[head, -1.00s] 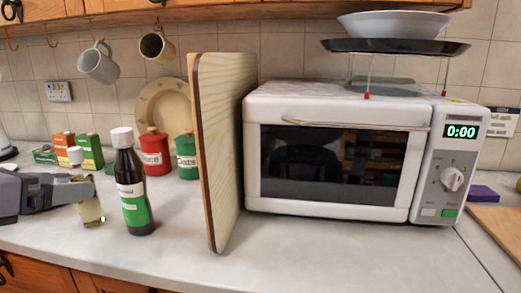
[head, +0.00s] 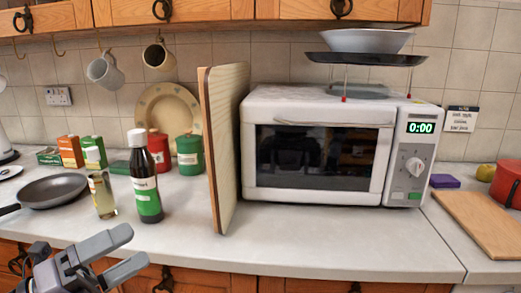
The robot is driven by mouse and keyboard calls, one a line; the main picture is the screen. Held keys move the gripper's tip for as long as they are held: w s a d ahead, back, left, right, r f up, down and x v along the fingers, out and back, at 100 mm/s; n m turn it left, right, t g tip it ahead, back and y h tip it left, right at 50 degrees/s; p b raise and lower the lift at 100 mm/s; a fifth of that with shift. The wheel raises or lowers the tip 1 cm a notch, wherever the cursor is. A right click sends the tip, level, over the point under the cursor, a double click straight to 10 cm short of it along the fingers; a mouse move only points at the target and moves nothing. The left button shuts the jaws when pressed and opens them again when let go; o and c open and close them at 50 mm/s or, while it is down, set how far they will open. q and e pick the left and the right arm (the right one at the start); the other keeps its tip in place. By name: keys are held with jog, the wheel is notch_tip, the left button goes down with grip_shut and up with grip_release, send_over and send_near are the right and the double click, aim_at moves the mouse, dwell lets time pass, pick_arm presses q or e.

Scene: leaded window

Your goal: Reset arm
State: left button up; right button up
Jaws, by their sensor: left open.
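My left gripper (head: 128,252) is in the lower left of the head view, low in front of the counter's front edge. Its two grey fingers are spread apart with nothing between them. It is apart from the small glass jar (head: 103,195) and the dark bottle with a white cap and green label (head: 146,178), which both stand upright on the counter behind it. My right gripper is not in view.
The counter (head: 300,235) is clear in front of the white microwave (head: 320,150). An upright wooden board (head: 222,150) stands left of it. A frying pan (head: 52,190) lies at the left. A chopping board (head: 485,222) lies at the right.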

pick_arm(q)
jog(key=s+a+f+n+t+y+p, duration=0.1)
jog(key=a+f+n+t+y, duration=0.15)
jog(key=f+n+y, duration=0.65)
jog(key=s+a+f+n+t+y+p, duration=0.1)
jog(key=f+n+t+y, duration=0.2)
jog(key=f+n, duration=0.75)
jog(key=s+d+f+n+g, duration=0.2)
jog(key=s+f+n+g, duration=0.2)
jog(key=s+f+n, duration=0.1)
jog(key=s+d+f+n+g+y+p, duration=0.1)
jog(key=s+d+f+n+g, duration=0.2)
jog(key=s+f+n, duration=0.3)
notch_tip(320, 180, down, 2)
jog(key=shift+s+d+f+g, duration=0.25)
jog(key=shift+s+g, duration=0.05)
jog(key=shift+g, duration=0.25)
